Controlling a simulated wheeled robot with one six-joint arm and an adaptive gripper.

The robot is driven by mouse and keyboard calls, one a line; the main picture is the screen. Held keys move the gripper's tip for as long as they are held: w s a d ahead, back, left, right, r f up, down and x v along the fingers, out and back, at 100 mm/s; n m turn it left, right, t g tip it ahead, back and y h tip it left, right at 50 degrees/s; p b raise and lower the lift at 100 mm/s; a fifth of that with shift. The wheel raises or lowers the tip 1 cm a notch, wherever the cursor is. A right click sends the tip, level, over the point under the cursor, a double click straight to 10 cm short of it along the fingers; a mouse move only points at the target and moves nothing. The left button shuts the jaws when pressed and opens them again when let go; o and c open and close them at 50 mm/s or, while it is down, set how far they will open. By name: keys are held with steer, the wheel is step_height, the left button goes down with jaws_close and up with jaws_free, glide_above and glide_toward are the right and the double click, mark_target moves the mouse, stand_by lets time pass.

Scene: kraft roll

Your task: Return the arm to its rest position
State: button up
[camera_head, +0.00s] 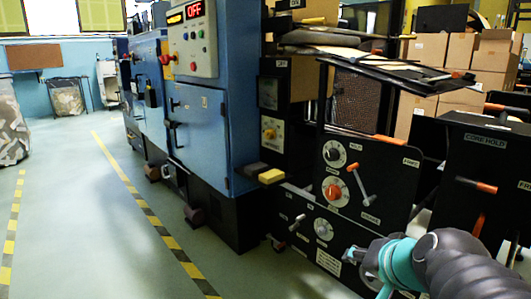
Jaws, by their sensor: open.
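My arm reaches in from the lower right corner of the head view, dark grey with a teal band. My gripper (357,270) is at its end, low in front of the black machine panel (385,185). It is open, and I see nothing between its fingers. It overlaps the lower panel near a dial (323,229); I cannot tell whether it touches the panel.
The panel carries an orange-centred knob (336,191) and a lever with an orange grip (357,181). A black unit labelled "CORE HOLD" (487,140) stands right, beside my arm. A blue cabinet (205,130) shows "OFF". Open floor (95,220) lies left.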

steer(key=s+a+n+g+p, duration=0.1)
steer(key=s+n+g+p, duration=0.1)
steer(key=s, duration=0.3)
steer(key=s+a+n+g+h+p, duration=0.1)
steer(key=s+n+p, duration=0.2)
steer(key=s+n, duration=0.1)
steer(key=shift+s+a+g, duration=0.25)
steer(key=shift+s+g, duration=0.15)
steer(key=shift+s, duration=0.2)
steer(key=shift+f, duration=0.1)
